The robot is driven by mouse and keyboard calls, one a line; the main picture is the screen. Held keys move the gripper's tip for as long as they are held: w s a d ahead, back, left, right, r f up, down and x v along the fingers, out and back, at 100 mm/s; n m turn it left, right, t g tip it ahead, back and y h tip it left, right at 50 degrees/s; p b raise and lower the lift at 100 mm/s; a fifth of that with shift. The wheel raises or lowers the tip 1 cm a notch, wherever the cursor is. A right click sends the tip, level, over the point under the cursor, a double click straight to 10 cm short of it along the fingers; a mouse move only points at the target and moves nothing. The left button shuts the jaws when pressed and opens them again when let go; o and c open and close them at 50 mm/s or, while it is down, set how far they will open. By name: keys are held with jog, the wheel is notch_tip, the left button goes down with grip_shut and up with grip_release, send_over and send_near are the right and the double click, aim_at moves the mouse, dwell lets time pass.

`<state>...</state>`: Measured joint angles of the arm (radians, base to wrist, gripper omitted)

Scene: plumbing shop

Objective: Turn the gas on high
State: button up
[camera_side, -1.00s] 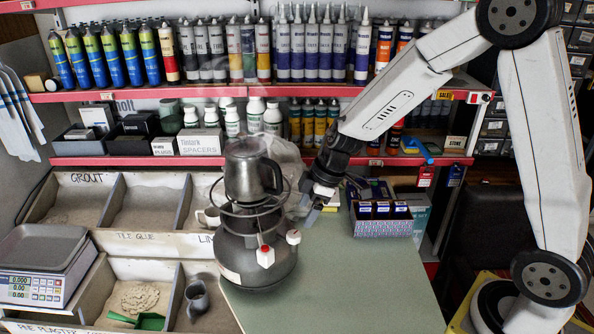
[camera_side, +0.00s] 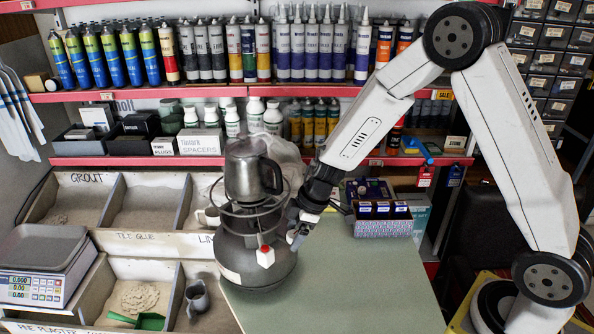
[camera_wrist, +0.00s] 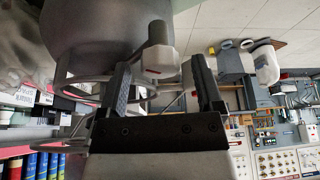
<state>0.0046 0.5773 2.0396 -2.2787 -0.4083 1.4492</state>
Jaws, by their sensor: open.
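A dark grey gas bottle (camera_side: 255,268) with a burner ring (camera_side: 240,209) stands at the left end of the green worktop. A metal kettle (camera_side: 250,170) sits on the burner. My gripper (camera_side: 298,238) is at the right side of the bottle's top, hiding the white knob there in the side view. In the wrist view, the white knob (camera_wrist: 160,64) on its grey stem appears between my two open fingers. I cannot tell whether either finger touches it. A white block with a red top (camera_side: 265,256) sits on the bottle's front.
A patterned box (camera_side: 383,226) with dark items stands right of my gripper. The front of the green worktop (camera_side: 345,285) is clear. Bins (camera_side: 140,205) and a scale (camera_side: 45,265) are at left. Loaded shelves (camera_side: 330,91) stand behind.

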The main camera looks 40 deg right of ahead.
grip_shut()
jog(key=shift+n, duration=0.4)
jog(key=n+g, duration=0.1)
jog(key=n, duration=0.1)
jog(key=shift+n+y, duration=0.3)
jog(key=shift+w+n+g, duration=0.1)
jog(key=shift+n+g, duration=0.7)
jog(key=shift+n, duration=1)
